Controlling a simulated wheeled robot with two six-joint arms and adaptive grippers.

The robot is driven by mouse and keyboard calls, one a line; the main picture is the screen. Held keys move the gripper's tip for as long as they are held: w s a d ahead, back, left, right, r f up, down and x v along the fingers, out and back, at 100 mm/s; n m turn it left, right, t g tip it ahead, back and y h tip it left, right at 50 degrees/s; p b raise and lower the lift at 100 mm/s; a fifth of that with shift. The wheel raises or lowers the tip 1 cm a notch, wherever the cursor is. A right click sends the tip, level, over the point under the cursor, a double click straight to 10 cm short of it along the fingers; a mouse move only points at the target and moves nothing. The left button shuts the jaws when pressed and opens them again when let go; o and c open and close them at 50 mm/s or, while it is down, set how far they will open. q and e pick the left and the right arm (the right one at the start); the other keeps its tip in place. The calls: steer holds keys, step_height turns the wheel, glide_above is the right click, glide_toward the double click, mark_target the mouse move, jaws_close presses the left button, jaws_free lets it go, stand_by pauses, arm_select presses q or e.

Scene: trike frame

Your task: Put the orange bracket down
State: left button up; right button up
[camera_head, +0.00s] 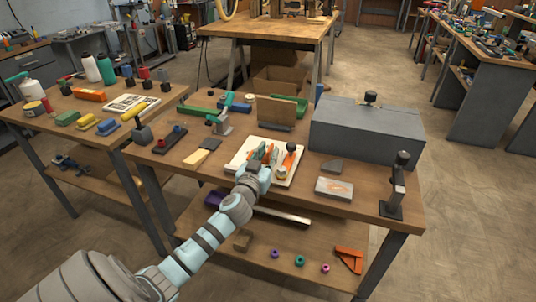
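My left gripper (262,160) reaches in from the lower left over a white board (237,158) on the middle workbench. Its fingers are small and mixed with orange and teal parts, so I cannot tell whether they are open or shut on something. An orange part (258,153) shows right at the fingers. Another orange piece (284,170) is on the board's right side, by a dark round knob (291,147). An orange angled bracket (349,257) lies on the lower shelf at the right. My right gripper is not in view.
A large grey box (366,130) stands right of the board. A dark upright clamp (396,185) stands at the right corner, near a grey block (334,188). A wooden plate (276,111) stands behind the board. Bare tabletop shows right of the board.

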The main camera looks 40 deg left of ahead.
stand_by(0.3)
arm_select(q)
steer(key=v, duration=1.5)
steer(key=s+a+f+m+g+h, duration=0.1)
steer(key=s+f+g, duration=0.3)
steer(key=f, duration=1.1)
steer(key=s+a+f+m+g, duration=0.1)
steer(key=s+f+g, duration=0.3)
steer(key=f, duration=1.2)
steer(key=s+d+f+m+g+h, duration=0.1)
steer(key=s+d+f+g, duration=0.4)
steer(key=s+f, duration=1)
steer(key=shift+s+d+h, duration=0.35)
steer(key=shift+d+h, duration=0.1)
steer(key=shift+h, duration=0.35)
steer(key=shift+o, duration=0.5)
steer(key=s+d+f+m+g+h, duration=0.1)
steer(key=s+d+f, duration=0.3)
steer(key=s, duration=0.7)
steer(key=shift+s+d+f+g, duration=0.25)
steer(key=shift+d+g, duration=0.65)
steer(key=shift+d, duration=0.3)
